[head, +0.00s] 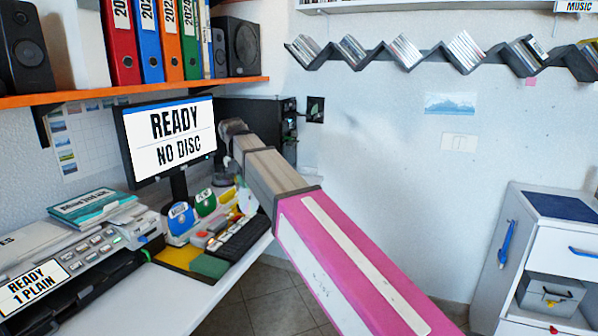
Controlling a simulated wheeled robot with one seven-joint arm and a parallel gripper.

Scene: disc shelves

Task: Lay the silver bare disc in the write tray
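My arm reaches from the bottom right up to the desk beside the monitor. Its far end bends down there, and my gripper (226,180) shows only as a small dark part between the monitor and the arm; its fingers cannot be made out. A pale, roundish shape (247,201) lies close by, partly behind my arm; I cannot tell whether it is the silver bare disc or whether it is held. The black computer tower (288,130) stands behind my arm. No write tray can be made out. The monitor (168,138) reads "READY NO DISC".
A printer (75,255) labelled "READY 1 PLAIN" is at left. Disc packs (180,218), a keyboard (243,238) and a green pad (209,266) crowd the desk. An orange shelf (130,90) overhangs it. A zigzag disc rack (430,55) is on the wall; a white cabinet (545,250) stands right.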

